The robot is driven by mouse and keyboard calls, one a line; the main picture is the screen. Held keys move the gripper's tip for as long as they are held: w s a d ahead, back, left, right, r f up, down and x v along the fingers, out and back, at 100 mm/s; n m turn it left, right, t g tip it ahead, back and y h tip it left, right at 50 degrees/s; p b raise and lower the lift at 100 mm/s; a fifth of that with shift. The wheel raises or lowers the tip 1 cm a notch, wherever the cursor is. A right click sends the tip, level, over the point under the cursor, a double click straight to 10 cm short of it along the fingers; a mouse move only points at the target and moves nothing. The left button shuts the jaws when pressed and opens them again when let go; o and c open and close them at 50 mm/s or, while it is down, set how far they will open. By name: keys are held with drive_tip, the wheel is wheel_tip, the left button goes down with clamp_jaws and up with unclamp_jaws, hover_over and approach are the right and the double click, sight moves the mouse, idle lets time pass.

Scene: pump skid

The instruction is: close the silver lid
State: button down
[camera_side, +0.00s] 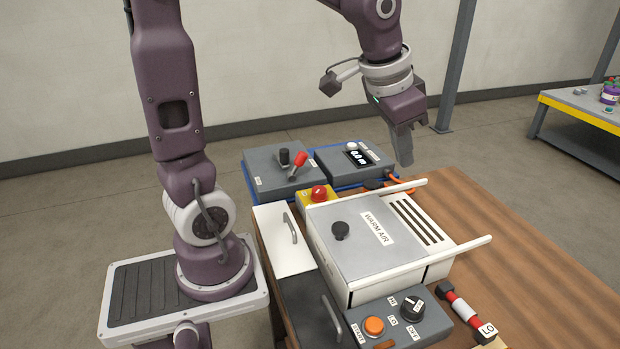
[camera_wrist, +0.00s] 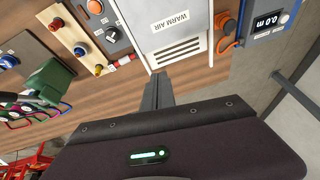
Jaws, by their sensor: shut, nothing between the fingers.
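The silver lid (camera_side: 365,243) is a flat grey panel with a black knob (camera_side: 340,230) and a "WARM AIR" label. It lies level on top of a white box (camera_side: 390,288); I cannot tell how far it is shut. A slotted vent (camera_side: 418,221) lies beside its right edge, and white rails run along both sides, sticking out to the right. My gripper (camera_side: 406,162) is shut and empty, pointing down above and behind the vent end, clear of the lid. In the wrist view, my gripper (camera_wrist: 157,90) shows below the vent (camera_wrist: 180,52) and the lid's label (camera_wrist: 174,20).
A yellow box with a red button (camera_side: 319,193) sits behind the lid. Grey units with a red lever (camera_side: 299,160) and a display (camera_side: 357,155) stand at the back. A control box (camera_side: 395,318) stands in front. The wooden bench top (camera_side: 510,215) is clear at right.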

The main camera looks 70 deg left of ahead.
drive_tip(key=s+d, duration=0.2)
drive_tip(key=s, duration=0.7)
drive_tip(key=s+d+n+t, duration=0.1)
drive_tip(key=s+d, duration=0.1)
drive_tip(key=s, duration=0.7)
drive_tip(key=shift+r+h, duration=0.25)
drive_tip(key=shift+h, duration=0.05)
